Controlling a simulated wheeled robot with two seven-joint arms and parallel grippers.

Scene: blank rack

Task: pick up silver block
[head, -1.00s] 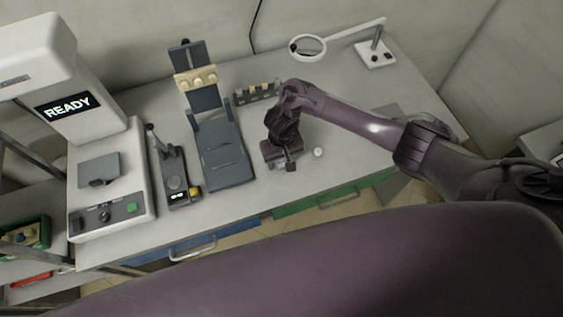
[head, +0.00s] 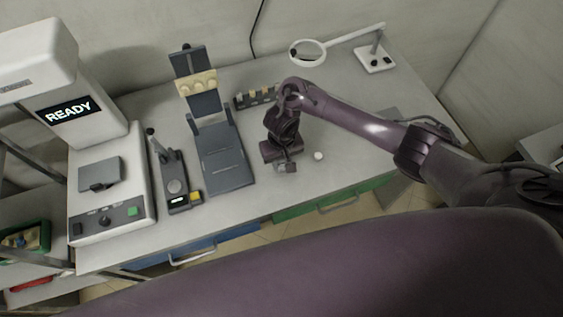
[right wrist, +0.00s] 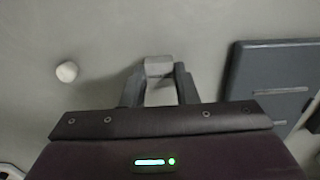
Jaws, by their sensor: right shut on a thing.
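The silver block (right wrist: 158,68) is a small pale grey piece in the right wrist view. It sits between the two dark fingers of my right gripper (right wrist: 159,85), which is shut on it. In the head view my right gripper (head: 285,165) points down, low over the bench, to the right of the dark grey fixture; the block is hard to make out there. I cannot tell whether the block touches the bench top. My left gripper is not in view.
A small white knob (head: 318,156) is on the bench (head: 345,150) close beside the gripper. The dark grey fixture (head: 222,160) stands left of it, and a small rack (head: 255,97) lies behind. A ring magnifier (head: 307,52) stands at the back; a READY machine (head: 110,200) is far left.

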